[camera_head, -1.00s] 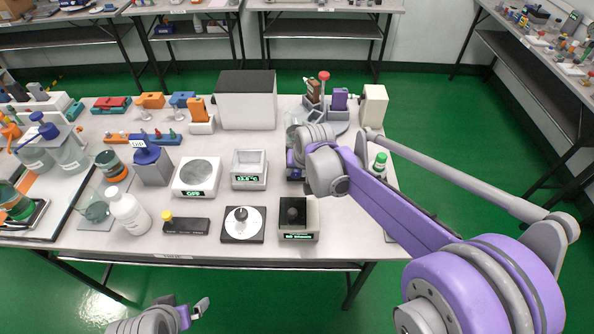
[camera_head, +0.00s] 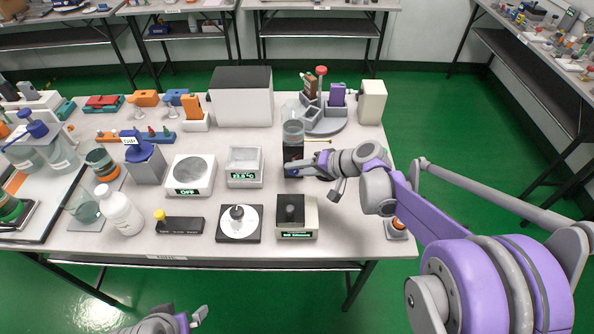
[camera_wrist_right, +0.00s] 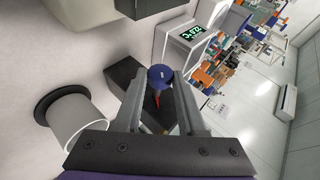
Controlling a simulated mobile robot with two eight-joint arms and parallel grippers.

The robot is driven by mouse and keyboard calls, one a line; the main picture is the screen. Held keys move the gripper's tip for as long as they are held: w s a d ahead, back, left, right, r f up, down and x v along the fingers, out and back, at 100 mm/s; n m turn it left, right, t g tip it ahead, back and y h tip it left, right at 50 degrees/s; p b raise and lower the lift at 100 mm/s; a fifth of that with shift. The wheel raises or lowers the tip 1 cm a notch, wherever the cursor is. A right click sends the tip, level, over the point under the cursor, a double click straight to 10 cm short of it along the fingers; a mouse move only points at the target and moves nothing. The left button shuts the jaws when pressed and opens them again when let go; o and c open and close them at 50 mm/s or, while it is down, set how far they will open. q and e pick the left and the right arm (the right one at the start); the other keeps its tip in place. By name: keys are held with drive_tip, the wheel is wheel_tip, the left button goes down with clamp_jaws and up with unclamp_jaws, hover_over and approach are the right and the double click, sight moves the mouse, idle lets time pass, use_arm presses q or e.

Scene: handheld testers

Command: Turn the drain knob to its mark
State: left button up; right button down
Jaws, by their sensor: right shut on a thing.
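The drain knob (camera_wrist_right: 160,73) is a dark blue round knob with a red pointer beside it, in the middle of the right wrist view. It sits by a black block (camera_wrist_right: 123,73). In the head view the black block (camera_head: 293,153) stands in front of a clear cylinder (camera_head: 293,131). My right gripper (camera_wrist_right: 160,88) is shut on the knob, one finger on each side; the head view also shows this gripper (camera_head: 301,168) at the block. The mark cannot be made out. My left gripper (camera_head: 191,319) is low at the bottom edge, off the table, apart from everything.
In front stand a black-knobbed box (camera_head: 297,216), a white dial on a black plate (camera_head: 239,223) and a scale with a display (camera_head: 245,167).

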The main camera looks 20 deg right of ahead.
drive_tip(key=t+y+b, duration=0.1)
drive_tip(key=f+m+t+y+b, duration=0.1)
drive_tip(key=y+b, duration=0.3)
drive_tip(key=shift+d+f+m+t, duration=0.2)
drive_tip(key=shift+f+m+t, duration=0.05)
drive_tip(key=shift+m+t, duration=0.15)
drive_tip(key=shift+m+t+y+b, duration=0.7)
drive_tip(key=shift+t+y+b, duration=0.3)
drive_tip(key=shift+y+b, duration=0.45)
drive_tip(key=c, duration=0.5)
unclamp_jaws()
drive_tip(key=shift+r, duration=0.1)
